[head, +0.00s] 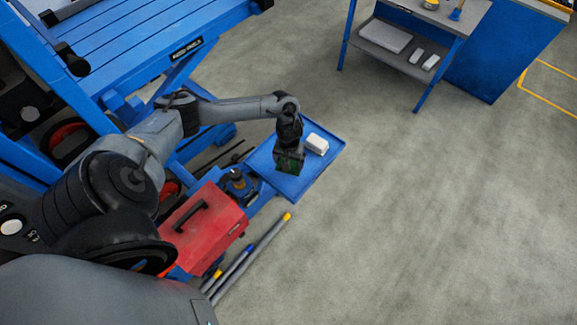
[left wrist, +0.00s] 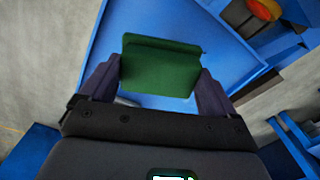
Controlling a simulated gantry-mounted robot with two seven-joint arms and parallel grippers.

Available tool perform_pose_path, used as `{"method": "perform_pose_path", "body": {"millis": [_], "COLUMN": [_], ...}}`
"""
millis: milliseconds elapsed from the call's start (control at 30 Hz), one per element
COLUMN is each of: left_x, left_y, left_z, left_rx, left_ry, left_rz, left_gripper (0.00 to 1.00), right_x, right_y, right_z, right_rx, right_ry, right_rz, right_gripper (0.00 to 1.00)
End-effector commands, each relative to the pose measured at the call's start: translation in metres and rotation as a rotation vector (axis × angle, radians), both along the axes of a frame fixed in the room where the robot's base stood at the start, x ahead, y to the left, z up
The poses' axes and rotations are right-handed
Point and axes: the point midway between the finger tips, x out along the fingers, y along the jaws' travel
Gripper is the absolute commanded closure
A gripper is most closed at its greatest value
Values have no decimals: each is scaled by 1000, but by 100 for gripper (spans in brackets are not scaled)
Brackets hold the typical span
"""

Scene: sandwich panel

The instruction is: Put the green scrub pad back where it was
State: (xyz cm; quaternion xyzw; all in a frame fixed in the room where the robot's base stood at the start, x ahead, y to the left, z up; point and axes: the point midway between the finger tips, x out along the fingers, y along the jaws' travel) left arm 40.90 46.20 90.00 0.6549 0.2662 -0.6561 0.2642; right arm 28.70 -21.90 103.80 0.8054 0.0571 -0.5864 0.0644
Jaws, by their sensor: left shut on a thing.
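My left gripper (left wrist: 158,84) is shut on the green scrub pad (left wrist: 160,66), which sits between its two fingers in the left wrist view. In the head view the left gripper (head: 289,168) is over the blue tray (head: 318,175), with a bit of the green pad (head: 289,164) showing at its tip. I cannot tell whether the pad touches the tray. A white block (head: 317,143) lies on the tray just right of the gripper. My right gripper is not in view.
A red toolbox (head: 205,228) with a black handle stands left of and nearer than the tray. Several tubes (head: 250,258) lie beside it. A blue slatted platform (head: 150,45) is at the upper left. A workbench with a shelf (head: 400,55) stands at the back. The floor at right is clear.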

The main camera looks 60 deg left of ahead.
Motion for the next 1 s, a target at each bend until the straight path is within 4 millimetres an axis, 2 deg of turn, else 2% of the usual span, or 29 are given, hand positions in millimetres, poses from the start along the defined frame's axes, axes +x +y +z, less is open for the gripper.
{"method": "perform_pose_path", "body": {"millis": [167, 500, 900, 933, 1000], "left_x": [-1, 0, 0, 0, 0], "left_y": [4, 3, 3, 3, 3], "left_z": [-5, -41, -45, -45, -45], "left_rx": [-1, -1, -1, -1, -1], "left_ry": [0, 0, -1, -1, -1], "left_rz": [1, 1, 1, 1, 1], "left_gripper": [39, 39, 39, 9, 0], "right_x": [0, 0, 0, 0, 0], "right_y": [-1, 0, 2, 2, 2], "right_z": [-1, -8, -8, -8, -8], "right_rx": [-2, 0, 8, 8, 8], "right_ry": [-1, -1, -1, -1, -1], "right_rz": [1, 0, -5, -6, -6], "right_gripper": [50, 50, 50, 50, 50]}}
